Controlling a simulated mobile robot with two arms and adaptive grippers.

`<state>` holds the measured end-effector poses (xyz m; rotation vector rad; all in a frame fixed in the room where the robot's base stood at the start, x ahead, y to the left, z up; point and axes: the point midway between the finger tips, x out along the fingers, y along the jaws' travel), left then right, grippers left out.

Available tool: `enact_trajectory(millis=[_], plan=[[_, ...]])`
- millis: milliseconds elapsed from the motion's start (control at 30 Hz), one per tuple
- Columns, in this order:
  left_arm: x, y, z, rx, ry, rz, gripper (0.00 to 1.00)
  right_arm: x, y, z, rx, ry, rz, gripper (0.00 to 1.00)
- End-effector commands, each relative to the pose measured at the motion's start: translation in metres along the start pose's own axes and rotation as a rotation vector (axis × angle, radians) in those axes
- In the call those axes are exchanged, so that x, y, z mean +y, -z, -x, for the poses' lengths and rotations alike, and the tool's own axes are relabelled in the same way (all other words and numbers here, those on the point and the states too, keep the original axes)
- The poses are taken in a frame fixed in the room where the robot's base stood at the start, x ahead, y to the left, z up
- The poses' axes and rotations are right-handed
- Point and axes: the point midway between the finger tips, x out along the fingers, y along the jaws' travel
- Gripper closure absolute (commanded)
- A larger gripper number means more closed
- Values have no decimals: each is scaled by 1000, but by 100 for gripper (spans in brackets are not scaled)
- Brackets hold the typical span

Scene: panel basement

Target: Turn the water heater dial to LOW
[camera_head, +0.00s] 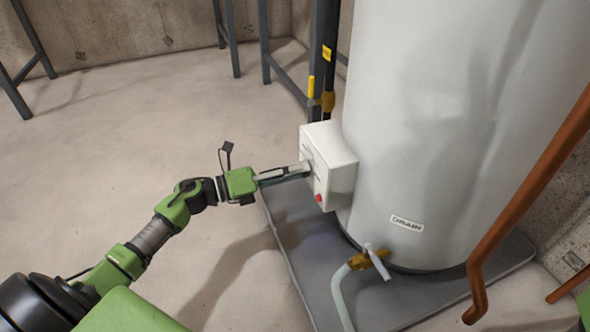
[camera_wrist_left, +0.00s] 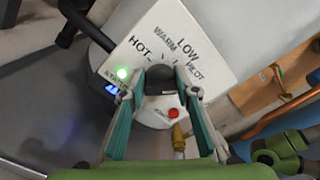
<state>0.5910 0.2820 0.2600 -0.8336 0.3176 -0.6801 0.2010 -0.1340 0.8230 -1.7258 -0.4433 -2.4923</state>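The white control box (camera_head: 335,172) is mounted on the side of the tall water heater (camera_head: 430,120). My left gripper (camera_head: 305,170) reaches its front face from the left. In the left wrist view, the dark dial (camera_wrist_left: 160,82) sits between the fingertips of my left gripper (camera_wrist_left: 162,88). The fingertips appear to touch both sides of it. The labels HOT, WARM, LOW (camera_wrist_left: 187,50) and PILOT show on the box around the dial. The dial's pointer is not clear, so its setting cannot be told. My right gripper is not in view.
A drain valve (camera_head: 370,258) with a hose and a copper pipe (camera_head: 530,195) are nearby. Floor (camera_head: 130,150) to the left is clear.

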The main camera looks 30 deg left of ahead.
Motion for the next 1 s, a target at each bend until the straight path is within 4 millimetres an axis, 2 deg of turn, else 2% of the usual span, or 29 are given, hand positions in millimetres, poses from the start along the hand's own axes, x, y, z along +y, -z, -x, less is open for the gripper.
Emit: enact_trajectory(millis=[167, 367, 800, 1000], plan=[[-1, 0, 0, 0, 1, 5, 93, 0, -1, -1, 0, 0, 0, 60], [-2, -2, 0, 0, 0, 59, 93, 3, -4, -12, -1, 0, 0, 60], [-2, -4, 0, 0, -2, 376, 93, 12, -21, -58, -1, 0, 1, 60], [0, -2, 0, 0, -1, 521, 93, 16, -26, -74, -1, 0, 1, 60]])
